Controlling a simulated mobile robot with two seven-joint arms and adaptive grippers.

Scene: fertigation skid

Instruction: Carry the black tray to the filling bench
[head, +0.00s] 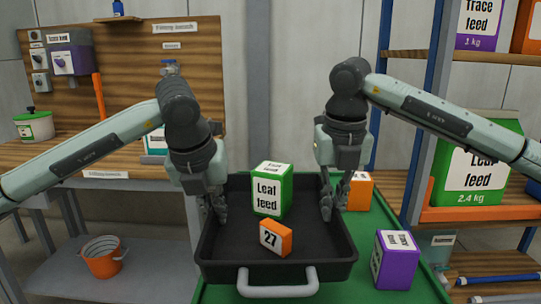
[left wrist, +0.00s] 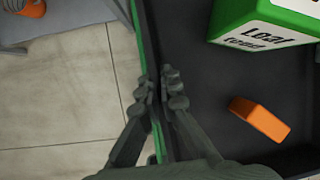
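The black tray (head: 300,262) sits on a green-topped surface in the head view, its pale front handle facing me. It holds a green and white Leaf feed box (head: 271,190) and a small orange box marked 27 (head: 275,239). My left gripper (head: 213,215) straddles the tray's left wall; in the left wrist view its fingers (left wrist: 162,90) are closed in on the rim, one on each side. My right gripper (head: 334,207) straddles the right wall in the same way. The filling bench (head: 65,156) is the wooden bench at the left.
An orange box (head: 359,191) and a purple box (head: 394,259) stand right of the tray on the green top (head: 341,294). The bench bears a green-lidded pot (head: 34,126) at its left. An orange bucket (head: 102,257) stands on its lower shelf. Shelving stands at right.

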